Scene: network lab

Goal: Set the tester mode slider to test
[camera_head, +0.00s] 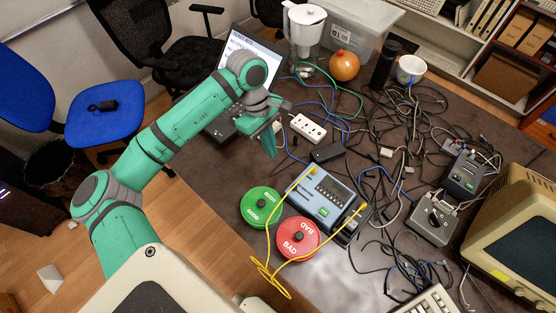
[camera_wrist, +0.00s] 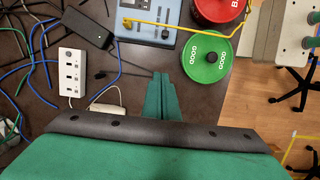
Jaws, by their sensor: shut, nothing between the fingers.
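The tester (camera_head: 320,197) is a blue-grey box with a dark panel and a small green display, lying on the dark table. A yellow cable is joined to it at two ends. In the wrist view part of the tester (camera_wrist: 150,22) shows at the top edge, cut off by the frame. I cannot make out the mode slider's position. My gripper (camera_head: 271,152) is shut and empty above the table, to the upper left of the tester. In the wrist view the closed green fingers (camera_wrist: 162,97) are apart from the tester.
A green GOOD canister (camera_head: 261,204) and a red BAD canister (camera_head: 297,238) stand beside the tester. A white power strip (camera_head: 308,128) and a black adapter (camera_head: 326,153) lie behind it. Tangled cables cover the right side. A grey switch box (camera_head: 433,219) sits there.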

